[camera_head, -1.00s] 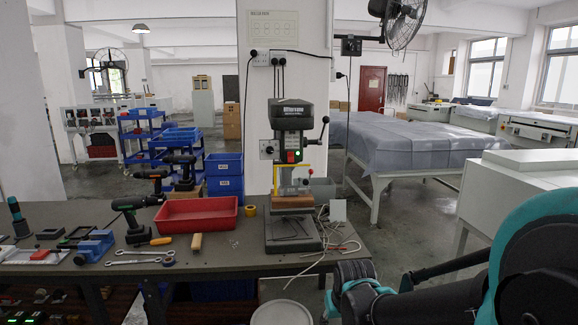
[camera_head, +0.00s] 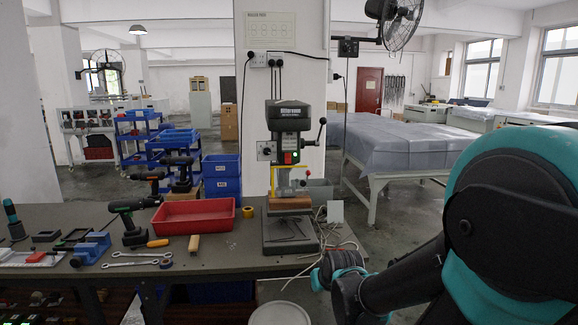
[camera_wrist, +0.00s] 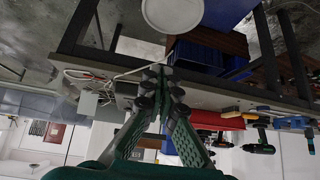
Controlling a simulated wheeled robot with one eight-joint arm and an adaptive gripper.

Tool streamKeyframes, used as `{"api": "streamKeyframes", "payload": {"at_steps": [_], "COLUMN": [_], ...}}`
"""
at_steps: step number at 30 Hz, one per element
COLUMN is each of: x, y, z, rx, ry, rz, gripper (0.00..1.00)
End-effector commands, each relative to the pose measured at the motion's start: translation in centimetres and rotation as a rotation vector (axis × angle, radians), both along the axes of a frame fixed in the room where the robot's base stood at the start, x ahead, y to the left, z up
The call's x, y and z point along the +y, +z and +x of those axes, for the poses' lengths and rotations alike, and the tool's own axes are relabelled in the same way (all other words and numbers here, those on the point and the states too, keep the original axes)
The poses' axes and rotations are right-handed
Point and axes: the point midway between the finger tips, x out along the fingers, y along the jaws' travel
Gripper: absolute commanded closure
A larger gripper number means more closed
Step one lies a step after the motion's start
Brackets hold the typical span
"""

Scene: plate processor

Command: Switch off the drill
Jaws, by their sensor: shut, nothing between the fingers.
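The drill is a dark grey bench drill press (camera_head: 288,117) standing upright at the right end of the workbench. A small switch panel (camera_head: 291,157) on its front shows a red part and a lit green part. A yellow guard (camera_head: 273,181) and a brown block (camera_head: 290,203) are below its head. In the wrist view, which looks upside down, my gripper (camera_wrist: 159,72) has its fingertips together with nothing between them. The fingers hide much of the drill there. In the head view my arm is at the lower right, apart from the drill, and the fingertips are not clear.
The workbench (camera_head: 225,255) carries a red tray (camera_head: 194,215), cordless drills, wrenches and a blue vise (camera_head: 90,248) left of the drill press. Loose cables and a white plate (camera_head: 336,212) lie at its right. A white round stool (camera_head: 280,314) stands in front. Covered tables are behind right.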

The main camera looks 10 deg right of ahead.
Motion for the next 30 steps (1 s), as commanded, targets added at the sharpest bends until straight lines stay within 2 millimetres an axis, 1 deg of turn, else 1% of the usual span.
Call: {"api": "streamKeyframes", "payload": {"at_steps": [1, 3, 5, 6, 8, 9, 11, 12, 15, 18, 22, 24, 27, 30], "x": [0.7, 1.6, 2.3, 2.7, 3.3, 3.7, 4.1, 4.4, 4.8, 5.1, 4.9, 4.8, 4.6, 4.3], "y": [1.3, 3.2, 5.0, 6.2, 8.1, 9.3, 11.2, 12.5, 15.6, 18.6, 21.6, 22.8, 23.9, 24.5], "z": [2.4, 5.5, 7.9, 9.4, 11.5, 12.8, 14.6, 15.6, 17.9, 19.5, 20.7, 21.0, 21.2, 21.2], "rx": [-0.077, -0.187, -0.282, -0.346, -0.44, -0.503, -0.597, -0.659, -0.813, -0.961, -1.125, -1.193, -1.264, -1.305], "ry": [0.017, 0.037, 0.051, 0.057, 0.064, 0.066, 0.065, 0.064, 0.05, 0.026, -0.017, -0.04, -0.067, -0.085], "rz": [0.008, 0.018, 0.024, 0.03, 0.036, 0.039, 0.043, 0.046, 0.05, 0.052, 0.05, 0.049, 0.046, 0.044], "gripper": [1.0, 1.0, 1.0, 1.0, 1.0, 1.0, 1.0, 1.0, 1.0, 1.0, 1.0, 1.0, 1.0, 1.0]}}
